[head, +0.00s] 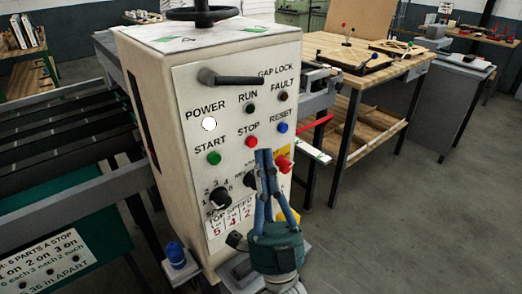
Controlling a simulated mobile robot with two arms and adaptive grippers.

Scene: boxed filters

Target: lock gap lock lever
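The gap lock lever (245,80) is a dark handle near the top of the cream control panel (190,110), below and left of the printed words GAP LOCK. It lies roughly horizontal, with its pivot at the left and its grip pointing right. My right gripper (264,153) is in front of the panel, below the lever and clear of it. Its blue fingers point up and their tips are together, with nothing seen between them. It covers part of the lower panel, including part of a dial. My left gripper is not in view.
Beside the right gripper is a red mushroom button (284,163). Green, red and blue buttons and a lit white lamp (209,124) sit below the lever. A handwheel (202,13) tops the cabinet. A wooden workbench (350,50) stands behind right; the right floor is open.

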